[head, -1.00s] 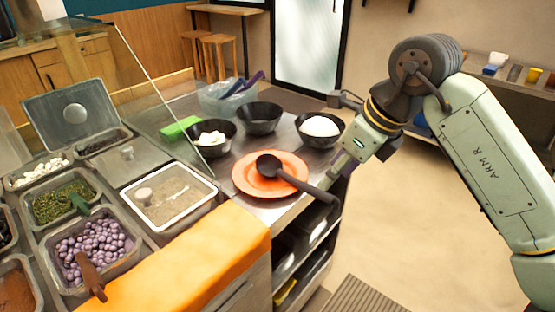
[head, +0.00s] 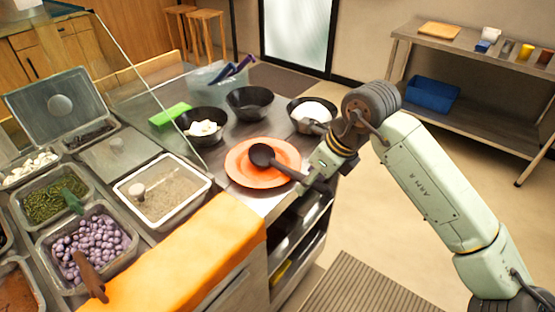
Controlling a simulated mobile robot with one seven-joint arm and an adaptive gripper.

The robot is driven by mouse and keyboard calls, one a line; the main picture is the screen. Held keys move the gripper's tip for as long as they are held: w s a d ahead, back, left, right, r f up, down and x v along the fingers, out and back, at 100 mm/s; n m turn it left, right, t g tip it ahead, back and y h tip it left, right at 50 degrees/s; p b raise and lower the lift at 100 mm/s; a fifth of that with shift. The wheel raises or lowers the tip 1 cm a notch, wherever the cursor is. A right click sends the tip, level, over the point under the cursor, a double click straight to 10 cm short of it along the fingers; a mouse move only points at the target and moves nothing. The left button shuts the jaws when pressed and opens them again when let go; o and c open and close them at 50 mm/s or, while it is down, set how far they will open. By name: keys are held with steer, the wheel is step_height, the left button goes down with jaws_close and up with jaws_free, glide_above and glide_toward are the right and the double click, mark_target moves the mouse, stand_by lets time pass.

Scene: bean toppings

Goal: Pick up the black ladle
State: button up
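The black ladle (head: 264,157) lies with its round head on an orange plate (head: 240,172). Its handle runs to the lower right, past the plate's rim, toward the counter edge. My gripper (head: 315,178) is at the handle's outer part, to the right of the plate. It overlaps the handle in the picture. Its fingers are small and partly hidden, so I cannot tell whether they are open or touch the handle.
Black bowls stand behind the plate: one with white pieces (head: 203,126), an empty one (head: 250,101), and one with white contents (head: 311,111). A glass guard (head: 150,95) and topping bins are left. An orange cloth (head: 180,260) covers the front edge.

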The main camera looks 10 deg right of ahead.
steer(key=shift+w+a+f, duration=0.1)
steer(key=shift+w+f, duration=0.05)
steer(key=shift+f, duration=0.25)
steer(key=shift+c, duration=0.3)
jaws_close()
